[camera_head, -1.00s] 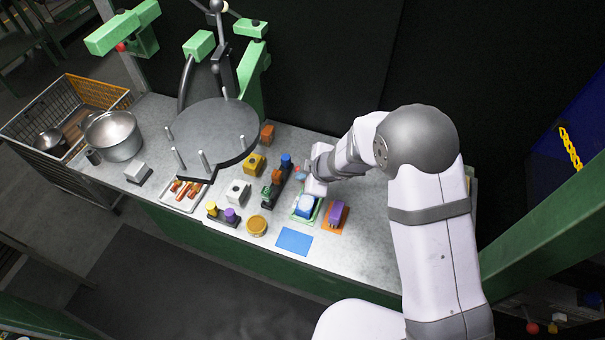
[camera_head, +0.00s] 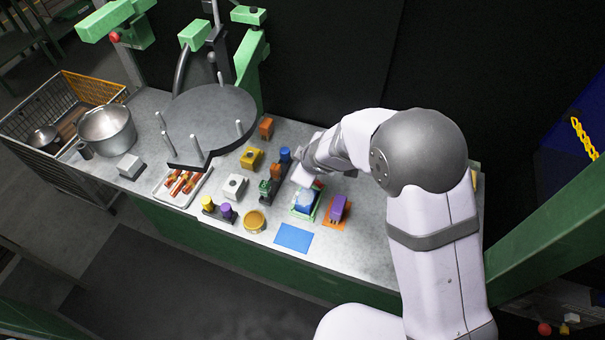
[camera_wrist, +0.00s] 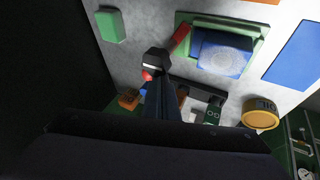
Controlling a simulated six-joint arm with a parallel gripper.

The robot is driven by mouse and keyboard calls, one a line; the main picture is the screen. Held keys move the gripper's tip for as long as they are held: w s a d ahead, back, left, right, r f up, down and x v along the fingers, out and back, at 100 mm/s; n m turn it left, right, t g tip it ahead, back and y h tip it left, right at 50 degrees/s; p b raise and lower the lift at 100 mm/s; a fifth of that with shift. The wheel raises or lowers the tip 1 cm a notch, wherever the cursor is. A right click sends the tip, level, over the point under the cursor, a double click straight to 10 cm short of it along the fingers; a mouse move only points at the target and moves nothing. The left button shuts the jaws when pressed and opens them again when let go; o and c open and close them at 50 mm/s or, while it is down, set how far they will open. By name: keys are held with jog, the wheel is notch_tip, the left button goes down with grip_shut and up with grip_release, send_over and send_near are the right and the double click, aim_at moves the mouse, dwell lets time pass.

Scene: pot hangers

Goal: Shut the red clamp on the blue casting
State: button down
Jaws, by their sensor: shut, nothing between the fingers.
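The blue casting (camera_head: 304,202) sits in a green-rimmed fixture (camera_head: 315,215) near the right part of the bench. It also shows in the wrist view (camera_wrist: 222,54), with a pale round face. The red clamp (camera_wrist: 180,39) shows in the wrist view as a short slanted bar at the fixture's left side, beside the casting rather than across it. A bit of its red (camera_head: 319,185) shows behind the casting in the head view. My gripper (camera_wrist: 157,60) is shut and empty, to the left of and a little below the red bar in the wrist view. My arm hides part of this area in the head view.
A purple block (camera_head: 338,207) on an orange plate stands right of the fixture. A blue mat (camera_head: 293,237) and yellow round tin (camera_head: 254,222) lie in front. A dark rack with coloured parts (camera_head: 276,178) stands close left. A green block (camera_wrist: 110,25) lies across from the fixture.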

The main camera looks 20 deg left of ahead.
jog(key=m+b, duration=0.1)
jog(key=b, duration=0.2)
jog(key=w+f+m+t+h+b, duration=0.1)
jog(key=m+b, duration=0.1)
jog(key=b, duration=0.2)
jog(key=shift+a, duration=0.15)
jog(key=m+h+b, duration=0.1)
jog(key=b, duration=0.1)
jog(key=m+b, duration=0.1)
jog(key=b, duration=0.1)
jog(key=shift+w+m+h, duration=0.3)
jog(key=shift+w+h, duration=0.05)
jog(key=shift+h, duration=0.05)
jog(key=m+b, duration=0.1)
jog(key=m+h, duration=0.1)
jog(key=w+m+h+b, duration=0.1)
jog(key=shift+d+r+t+b, duration=0.25)
jog(key=shift+r+t+b, duration=0.05)
jog(key=shift+r+b, duration=0.1)
jog(key=shift+w+d+m+h, duration=0.2)
jog(key=shift+m+h, duration=0.1)
jog(key=shift+m, duration=0.5)
jog(key=shift+d, duration=0.15)
jog(key=shift+w, duration=0.15)
